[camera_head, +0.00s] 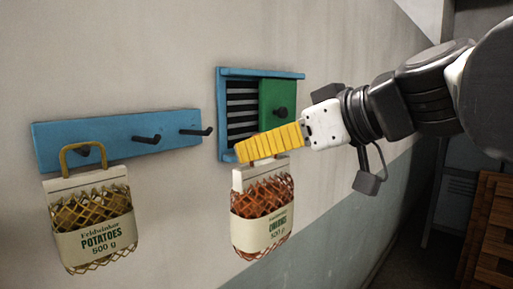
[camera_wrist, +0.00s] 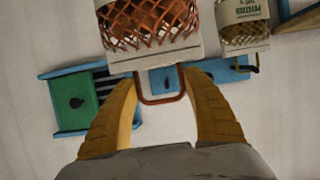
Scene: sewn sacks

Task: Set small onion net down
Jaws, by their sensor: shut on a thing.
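The small onion net (camera_head: 262,212) is a red-orange mesh bag with a pale top and a cream label. It hangs upright below the yellow fingers of my gripper (camera_head: 246,150), in front of the wall. In the wrist view the net (camera_wrist: 150,18) is at the top, with its reddish-brown handle loop (camera_wrist: 160,100) between the fingers of my gripper (camera_wrist: 163,78). My gripper is shut on the net at its top; the exact contact is hard to see. The net's underside hangs free in the head view.
A blue rail (camera_head: 115,129) with dark hooks is on the wall at left. A potato net (camera_head: 95,225) hangs from its left hook; the middle and right hooks are empty. A blue-framed vent (camera_head: 222,105) with a green panel (camera_head: 277,101) is behind my gripper. Brown slatted wood (camera_head: 495,230) stands at right.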

